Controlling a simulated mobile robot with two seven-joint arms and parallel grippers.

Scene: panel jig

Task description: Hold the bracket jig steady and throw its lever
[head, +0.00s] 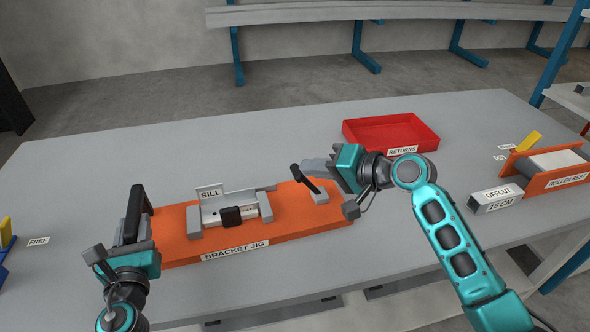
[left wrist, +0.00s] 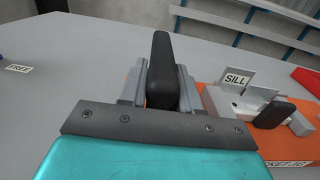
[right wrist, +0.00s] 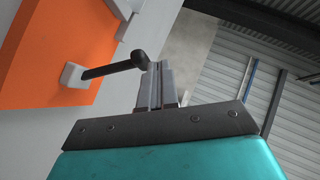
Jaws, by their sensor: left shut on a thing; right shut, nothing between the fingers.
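The bracket jig (head: 285,220) is an orange board lying on the grey table, with a grey "SILL" piece (head: 210,192) and a black-topped block (head: 231,216) on it. My left gripper (head: 136,238) is shut on the black handle (head: 138,200) at the board's left end; the handle stands between its fingers in the left wrist view (left wrist: 160,70). The lever (head: 308,180), a black rod with a round knob on a pale base, leans at the board's right end. My right gripper (head: 318,165) is shut and empty behind the lever. In the right wrist view, its fingertips (right wrist: 160,85) are close beside the knob (right wrist: 140,58); contact is unclear.
A red "RETURNS" tray (head: 390,130) stands at the back. A roller rest (head: 550,168) and an "OFFCUT" block (head: 495,199) are at the right. A "FREE" label (head: 38,241) and a blue item (head: 5,250) are at the left.

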